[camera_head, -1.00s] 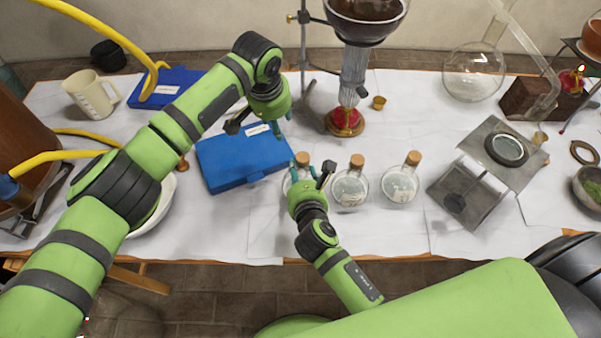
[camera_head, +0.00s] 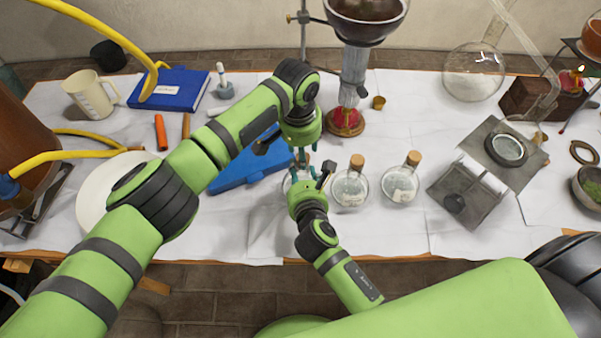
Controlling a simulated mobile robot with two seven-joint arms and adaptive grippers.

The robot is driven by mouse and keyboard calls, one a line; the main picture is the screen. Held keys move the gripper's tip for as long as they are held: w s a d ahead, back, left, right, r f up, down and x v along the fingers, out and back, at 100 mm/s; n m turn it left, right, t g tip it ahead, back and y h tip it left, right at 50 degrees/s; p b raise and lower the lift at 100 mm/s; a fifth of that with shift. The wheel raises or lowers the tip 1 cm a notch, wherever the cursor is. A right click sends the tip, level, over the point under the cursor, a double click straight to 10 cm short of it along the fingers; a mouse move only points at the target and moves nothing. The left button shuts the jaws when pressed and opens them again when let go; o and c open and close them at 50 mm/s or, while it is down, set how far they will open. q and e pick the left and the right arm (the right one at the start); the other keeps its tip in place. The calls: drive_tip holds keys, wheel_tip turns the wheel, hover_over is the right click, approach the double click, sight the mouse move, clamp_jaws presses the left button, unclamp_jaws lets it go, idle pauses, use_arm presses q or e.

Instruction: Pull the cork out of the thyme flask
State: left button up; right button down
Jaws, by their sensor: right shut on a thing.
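The leftmost flask (camera_head: 287,184) is mostly hidden behind my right gripper (camera_head: 311,172), which is shut on it from the front. A bit of its cork (camera_head: 303,157) shows above. My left gripper (camera_head: 301,150) points down right over this cork; I cannot tell whether its fingers touch it or how wide they are. Two more corked round flasks, the middle one (camera_head: 350,188) and the right one (camera_head: 400,184), stand upright to the right. Their labels are too small to read, so I cannot tell which holds thyme.
A burner stand (camera_head: 345,121) with a glass column stands behind the flasks. White cloth is free in front of the flasks.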

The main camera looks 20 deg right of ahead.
use_arm(q)
drive_tip(key=shift+f, duration=0.75)
use_arm(e)
drive_tip(key=shift+f, duration=0.1)
use_arm(q)
clamp_jaws()
drive_tip(key=shift+r, duration=0.15)
drive_tip(key=shift+d+r, duration=0.1)
drive_tip(key=shift+r, duration=2)
drive_tip(key=shift+r, duration=0.1)
use_arm(e)
drive_tip(key=c, duration=0.5)
unclamp_jaws()
